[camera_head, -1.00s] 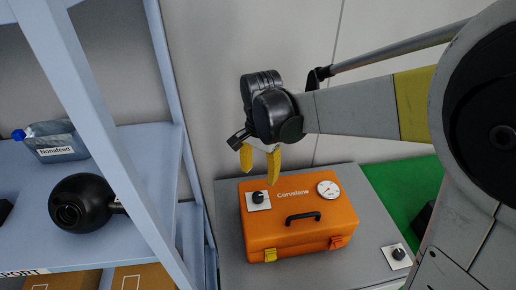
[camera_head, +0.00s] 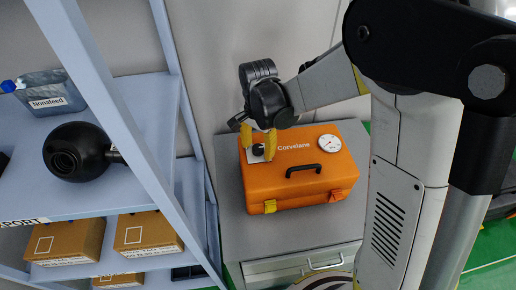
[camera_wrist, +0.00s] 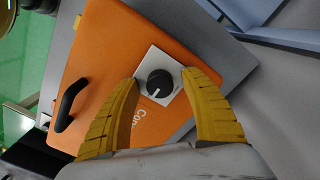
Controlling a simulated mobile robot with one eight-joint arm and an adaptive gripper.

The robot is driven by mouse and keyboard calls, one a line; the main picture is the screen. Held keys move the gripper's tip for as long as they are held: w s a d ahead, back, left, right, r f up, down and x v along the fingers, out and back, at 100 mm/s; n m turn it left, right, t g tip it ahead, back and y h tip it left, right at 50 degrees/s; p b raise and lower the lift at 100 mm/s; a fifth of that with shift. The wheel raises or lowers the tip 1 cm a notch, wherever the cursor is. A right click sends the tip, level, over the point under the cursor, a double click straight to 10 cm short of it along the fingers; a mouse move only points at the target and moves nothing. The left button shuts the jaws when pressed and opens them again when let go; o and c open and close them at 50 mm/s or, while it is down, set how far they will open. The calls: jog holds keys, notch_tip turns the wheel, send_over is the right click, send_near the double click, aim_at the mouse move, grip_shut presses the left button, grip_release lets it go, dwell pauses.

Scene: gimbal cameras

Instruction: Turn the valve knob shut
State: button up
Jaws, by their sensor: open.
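The black valve knob (camera_head: 258,149) sits on a small white plate (camera_head: 254,157) on the top left of the orange case. In the wrist view the round black knob (camera_wrist: 160,83) has a white pointer line, and its white plate (camera_wrist: 152,58) lies flat on the orange lid. My gripper (camera_head: 259,145) is open, with its two yellow fingers to the left and right of the knob. In the wrist view the fingers (camera_wrist: 162,84) straddle the knob with a gap on each side. I cannot tell how far above the lid the fingertips are.
The orange case (camera_head: 275,185), with a black handle (camera_head: 304,170) and a dial gauge (camera_head: 329,143), stands on a grey cabinet (camera_head: 280,235). A blue shelf (camera_head: 155,105) with a bottle, a black ball-shaped object and boxes is close on the left.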

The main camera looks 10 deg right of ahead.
jog(key=shift+c, duration=0.2)
grip_shut()
jog(key=shift+n, duration=0.3)
jog(key=n, duration=0.3)
jog(key=shift+n+b, duration=0.3)
jog(key=shift+b, duration=0.1)
jog(key=n, duration=0.4)
jog(key=shift+n, duration=0.4)
jog(key=n+b, duration=0.1)
jog(key=n, duration=0.3)
jog(key=shift+n, duration=2.5)
